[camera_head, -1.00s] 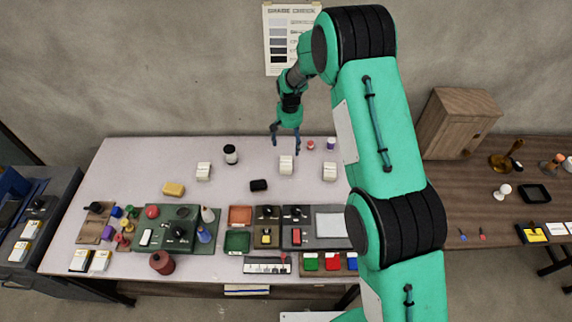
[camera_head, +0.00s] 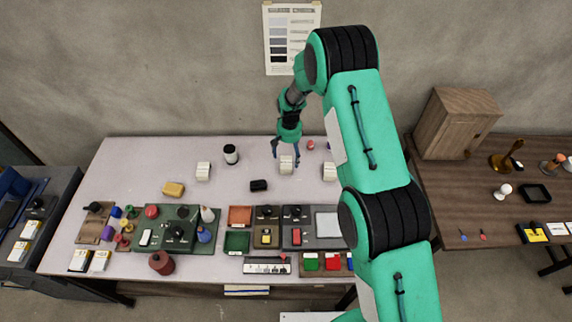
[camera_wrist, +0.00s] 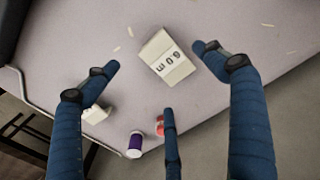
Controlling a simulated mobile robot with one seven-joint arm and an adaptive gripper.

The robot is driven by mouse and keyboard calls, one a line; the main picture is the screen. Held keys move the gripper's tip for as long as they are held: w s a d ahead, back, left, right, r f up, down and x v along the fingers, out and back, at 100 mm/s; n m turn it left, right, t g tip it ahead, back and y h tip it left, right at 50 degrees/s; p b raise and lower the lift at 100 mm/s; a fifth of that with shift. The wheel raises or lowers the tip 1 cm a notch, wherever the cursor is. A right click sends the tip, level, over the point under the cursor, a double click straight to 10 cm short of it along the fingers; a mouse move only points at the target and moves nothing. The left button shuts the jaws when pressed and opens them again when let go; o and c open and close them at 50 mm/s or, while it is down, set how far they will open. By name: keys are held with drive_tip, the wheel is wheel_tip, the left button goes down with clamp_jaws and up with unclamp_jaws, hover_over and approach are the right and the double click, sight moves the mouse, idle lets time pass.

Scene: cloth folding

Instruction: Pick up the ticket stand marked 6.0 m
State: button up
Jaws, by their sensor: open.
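A white ticket stand (camera_head: 286,168) is near the back middle of the pale table. In the wrist view, the stand (camera_wrist: 167,58) carries dark characters that look like 6.0 m, turned in the picture. My gripper (camera_head: 286,154) is open above it, its blue fingers pointing down. In the wrist view, two fingertips are on either side of the stand and a third finger is below it in the picture. I see gaps between the fingers and the stand. Similar white stands are to the left (camera_head: 203,171) and right (camera_head: 329,172); their markings are unreadable.
A black block (camera_head: 259,185) lies in front left of the middle stand. A black-and-white jar (camera_head: 231,154) stands further left. A red item (camera_wrist: 160,125) and a purple-and-white bottle (camera_wrist: 136,144) are near the table edge. Several trays and panels fill the table's front.

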sight(289, 162)
drive_tip(key=shift+w+a+f, duration=0.1)
drive_tip(key=shift+w+f, duration=0.1)
drive_tip(key=shift+f, duration=2.4)
drive_tip(key=c, duration=1.1)
